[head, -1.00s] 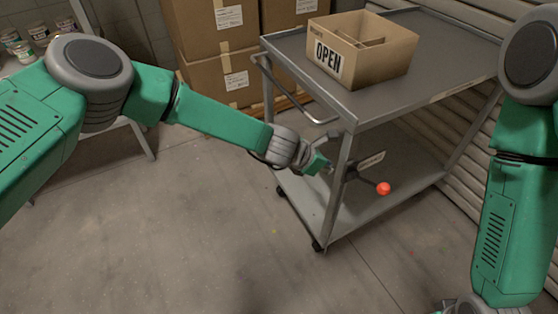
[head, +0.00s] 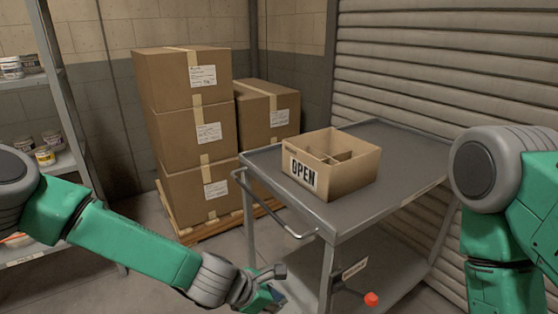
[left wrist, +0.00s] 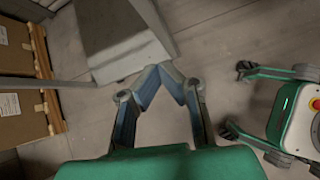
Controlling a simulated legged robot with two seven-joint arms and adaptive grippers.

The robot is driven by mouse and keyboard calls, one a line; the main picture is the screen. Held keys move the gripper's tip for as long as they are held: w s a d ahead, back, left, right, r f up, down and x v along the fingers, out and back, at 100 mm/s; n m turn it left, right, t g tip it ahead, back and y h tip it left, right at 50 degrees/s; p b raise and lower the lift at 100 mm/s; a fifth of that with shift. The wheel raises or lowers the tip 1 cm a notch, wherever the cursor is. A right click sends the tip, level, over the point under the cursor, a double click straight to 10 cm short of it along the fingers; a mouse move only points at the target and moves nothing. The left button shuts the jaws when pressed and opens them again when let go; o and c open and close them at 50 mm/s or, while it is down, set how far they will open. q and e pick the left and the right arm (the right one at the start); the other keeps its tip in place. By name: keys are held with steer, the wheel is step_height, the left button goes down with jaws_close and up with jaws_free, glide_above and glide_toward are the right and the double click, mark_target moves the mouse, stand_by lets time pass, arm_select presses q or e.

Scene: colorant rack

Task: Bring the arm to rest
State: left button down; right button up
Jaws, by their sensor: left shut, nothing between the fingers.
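My left arm comes in from the left in the head view and slants down to my left gripper (head: 272,284), which is low in front of the grey cart (head: 400,208). In the left wrist view the two fingers of the left gripper (left wrist: 160,70) meet at their tips, with nothing between them. I cannot tell from the head view whether the gripper touches the cart. My right arm (head: 500,220) shows at the right edge of the head view, bent downward; its gripper is out of view.
An open cardboard box (head: 350,182) marked OPEN stands on the cart. A red knob (head: 371,299) sticks out below the cart's top. Stacked cartons (head: 185,130) stand on a pallet (head: 190,233) behind. A shelf (head: 30,82) with tubs is at the left, a ribbed shutter (head: 400,90) at the right.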

arm_select(q)
steer(key=s+a+f+m+g+y, duration=0.1)
steer(key=s+a+f+m+y, duration=0.1)
steer(key=s+a+f+m, duration=0.6)
steer(key=s+a+f+m+g+y, duration=0.25)
steer(key=s+a+m, duration=0.25)
steer(key=s, duration=0.6)
steer(key=s+a+m+y, duration=0.1)
steer(key=s+a+m, duration=0.4)
steer(key=a, duration=0.3)
steer(key=s+a+r+m+y, duration=0.1)
steer(key=s+a+m, duration=0.4)
steer(key=a, duration=0.2)
steer(key=shift+s+a, duration=0.35)
arm_select(e)
steer(key=shift+a+r, duration=0.1)
steer(key=shift+a, duration=0.1)
arm_select(q)
steer(key=shift+w+d+r+y, duration=0.1)
steer(key=shift+d+y, duration=0.15)
steer(key=shift+d, duration=0.05)
arm_select(e)
steer(key=shift+d, duration=0.25)
arm_select(q)
steer(key=shift+a, duration=0.15)
arm_select(e)
steer(key=shift+a, duration=0.15)
steer(key=shift+c, duration=0.4)
